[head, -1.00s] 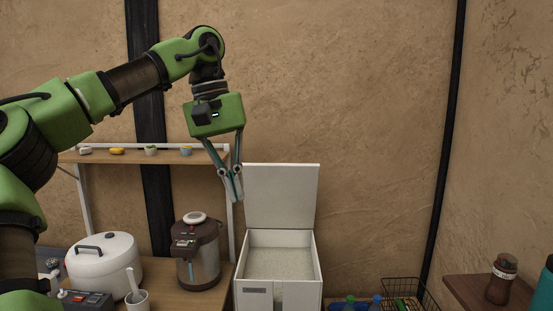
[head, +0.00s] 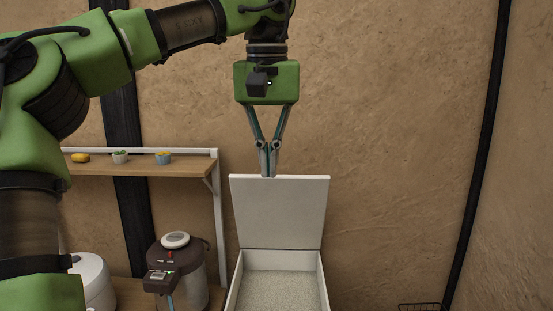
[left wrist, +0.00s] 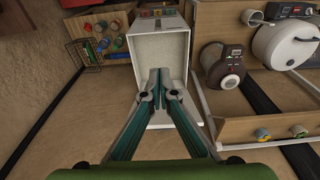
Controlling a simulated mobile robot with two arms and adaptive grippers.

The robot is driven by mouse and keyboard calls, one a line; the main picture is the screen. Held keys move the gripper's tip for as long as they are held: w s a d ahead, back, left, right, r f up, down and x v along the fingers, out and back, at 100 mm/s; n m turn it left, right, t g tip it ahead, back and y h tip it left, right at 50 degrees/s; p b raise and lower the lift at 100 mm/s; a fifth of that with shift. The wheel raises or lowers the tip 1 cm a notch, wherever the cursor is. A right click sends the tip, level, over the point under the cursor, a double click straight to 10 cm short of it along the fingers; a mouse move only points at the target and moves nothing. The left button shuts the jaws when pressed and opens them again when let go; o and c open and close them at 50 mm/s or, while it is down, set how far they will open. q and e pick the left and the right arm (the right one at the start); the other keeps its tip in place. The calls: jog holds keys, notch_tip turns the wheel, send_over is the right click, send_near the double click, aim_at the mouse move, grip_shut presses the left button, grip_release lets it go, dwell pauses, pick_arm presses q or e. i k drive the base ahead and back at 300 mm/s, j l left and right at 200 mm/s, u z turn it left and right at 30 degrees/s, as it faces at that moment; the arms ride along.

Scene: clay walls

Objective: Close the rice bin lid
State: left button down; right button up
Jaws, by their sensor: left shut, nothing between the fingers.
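The rice bin (head: 282,290) is a white box with pale rice inside, at the bottom middle of the head view. Its white lid (head: 280,212) stands open and upright at the back, near the clay wall. My left gripper (head: 268,174) points down with its fingers together and empty, its tips at the lid's top edge. I cannot tell whether they touch the lid or are behind it. In the left wrist view the fingertips (left wrist: 159,72) overlap the bin (left wrist: 160,45), whose rice shows beyond them. My right gripper is not in view.
A dark hot-water dispenser (head: 176,270) stands left of the bin, with a white rice cooker (head: 92,282) farther left. A wooden shelf (head: 150,166) with small pots is on the wall side. A wire basket (left wrist: 88,52) is on the bin's other side.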

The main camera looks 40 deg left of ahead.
aim_at(282, 212)
jog(key=i+j, duration=0.9)
jog(key=j, duration=0.25)
